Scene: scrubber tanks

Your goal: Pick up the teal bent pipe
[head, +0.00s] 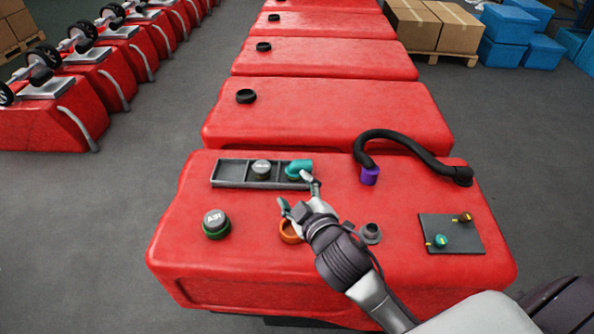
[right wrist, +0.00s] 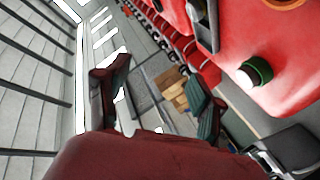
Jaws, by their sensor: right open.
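The teal bent pipe (head: 298,167) lies at the right end of a dark grey tray (head: 231,184) on top of the nearest red tank, in the head view. My right gripper (head: 298,193) is open, just in front of the tray. One finger is close to the pipe's right side; I cannot tell whether it touches. The other finger is lower left, near an orange ring (head: 290,234). In the right wrist view, the open right gripper (right wrist: 160,108) has its two fingers wide apart with nothing between them, and the pipe does not show. My left gripper is not in view.
The tray's middle holds a grey cap (head: 262,167). The red tank (head: 255,270) also carries a green-ringed cap (head: 215,222), a grey port (head: 371,233), a black hose (head: 414,146) with a purple end (head: 370,176), and a dark valve panel (head: 457,246).

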